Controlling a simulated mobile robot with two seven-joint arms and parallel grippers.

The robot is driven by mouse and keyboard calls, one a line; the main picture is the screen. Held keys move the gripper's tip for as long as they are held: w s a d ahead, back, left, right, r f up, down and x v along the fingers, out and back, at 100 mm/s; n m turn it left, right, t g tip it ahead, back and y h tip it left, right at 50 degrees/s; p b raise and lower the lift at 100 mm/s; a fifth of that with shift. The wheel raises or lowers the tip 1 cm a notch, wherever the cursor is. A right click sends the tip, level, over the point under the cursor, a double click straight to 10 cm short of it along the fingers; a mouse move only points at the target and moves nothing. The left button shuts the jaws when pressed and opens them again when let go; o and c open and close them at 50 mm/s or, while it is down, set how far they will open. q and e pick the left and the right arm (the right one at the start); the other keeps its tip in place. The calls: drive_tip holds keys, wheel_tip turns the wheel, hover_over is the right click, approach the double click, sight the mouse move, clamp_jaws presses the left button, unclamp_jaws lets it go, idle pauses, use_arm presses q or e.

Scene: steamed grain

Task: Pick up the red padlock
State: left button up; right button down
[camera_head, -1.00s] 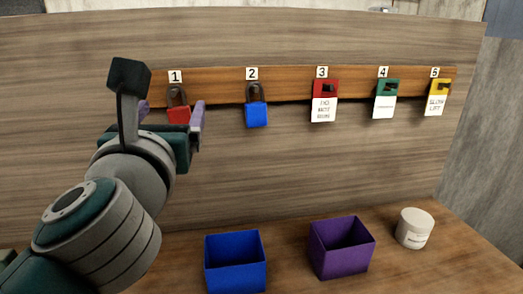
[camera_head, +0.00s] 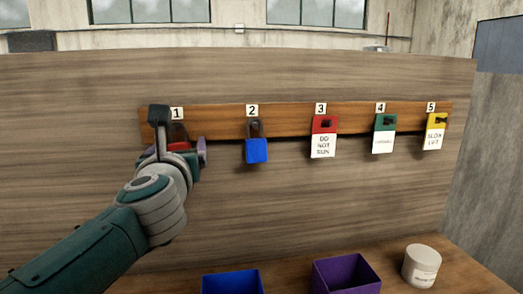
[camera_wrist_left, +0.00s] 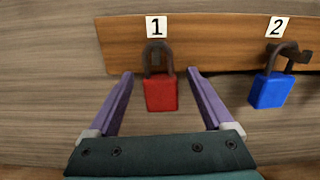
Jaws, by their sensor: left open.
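The red padlock (camera_head: 178,146) hangs by its dark shackle on the wooden rail under label 1. In the head view my left gripper and wrist partly cover it. In the left wrist view the red padlock (camera_wrist_left: 160,94) shows whole, upright between the two purple fingers. My left gripper (camera_wrist_left: 160,76) is open, with one finger on each side of the padlock and a visible gap on both sides. I cannot tell how deep the fingertips reach along its body. My right gripper is in neither view.
A blue padlock (camera_head: 256,150) hangs under label 2, right of the red one. Red, green and yellow tags (camera_head: 323,138) hang under labels 3 to 5. A blue bin (camera_head: 232,283), a purple bin (camera_head: 346,274) and a white jar (camera_head: 421,266) stand on the table below.

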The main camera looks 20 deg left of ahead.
use_arm(q)
clamp_jaws()
idle(0.7)
